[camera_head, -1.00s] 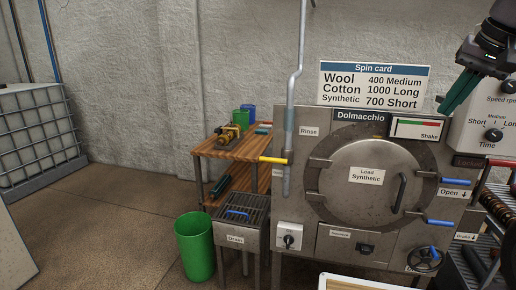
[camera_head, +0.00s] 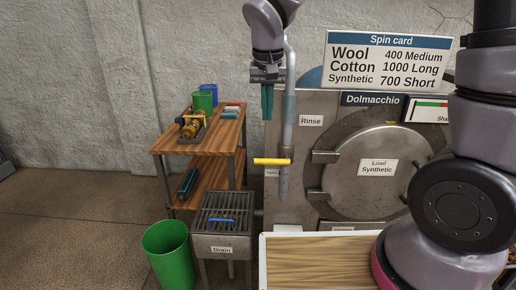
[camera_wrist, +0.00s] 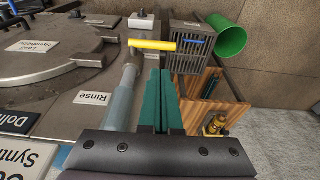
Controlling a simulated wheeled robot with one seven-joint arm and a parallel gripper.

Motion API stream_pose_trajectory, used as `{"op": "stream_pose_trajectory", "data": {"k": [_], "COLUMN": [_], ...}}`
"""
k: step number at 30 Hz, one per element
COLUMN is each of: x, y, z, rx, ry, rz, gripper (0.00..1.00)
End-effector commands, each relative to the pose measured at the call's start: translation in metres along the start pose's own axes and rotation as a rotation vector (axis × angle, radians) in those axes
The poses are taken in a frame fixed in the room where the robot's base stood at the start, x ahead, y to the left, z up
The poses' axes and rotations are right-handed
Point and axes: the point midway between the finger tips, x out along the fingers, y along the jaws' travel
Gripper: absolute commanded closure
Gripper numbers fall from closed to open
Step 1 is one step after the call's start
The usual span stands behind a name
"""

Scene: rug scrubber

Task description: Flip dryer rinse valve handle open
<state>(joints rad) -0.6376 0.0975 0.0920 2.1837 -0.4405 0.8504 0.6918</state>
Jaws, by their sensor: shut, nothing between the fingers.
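The rinse valve handle (camera_head: 272,162) is a yellow lever lying level across the grey vertical pipe (camera_head: 288,105), left of the dryer door, below the "Rinse" label (camera_head: 311,121). In the wrist view the yellow handle (camera_wrist: 152,45) lies just beyond the fingertips. My gripper (camera_head: 267,117) has green fingers, shut and empty, pointing down above the handle and left of the pipe. It also shows in the wrist view (camera_wrist: 160,72), its fingers together beside the pipe. A gap shows between the fingertips and the handle in the head view.
The drain box (camera_head: 222,248) with a blue handle (camera_head: 221,220) stands below left. A wooden shelf (camera_head: 185,141) with tools and cups and a green bin (camera_head: 169,255) are further left. The dryer door (camera_head: 372,192) is right of the pipe. A wood-topped board (camera_head: 325,262) is in front.

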Motion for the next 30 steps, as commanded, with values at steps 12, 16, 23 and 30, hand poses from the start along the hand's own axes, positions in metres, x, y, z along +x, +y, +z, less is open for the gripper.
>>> {"op": "stream_pose_trajectory", "data": {"k": [12,16,23,30], "x": [0.014,0.039,0.089,0.127], "y": [0.001,0.001,0.002,0.001], "z": [0.000,0.000,0.001,0.001], "rx": [0.000,0.000,0.001,0.000], "ry": [-0.002,-0.004,-0.004,-0.003], "rz": [0.001,0.003,0.003,0.002], "gripper": [1.00,1.00,1.00,1.00]}}
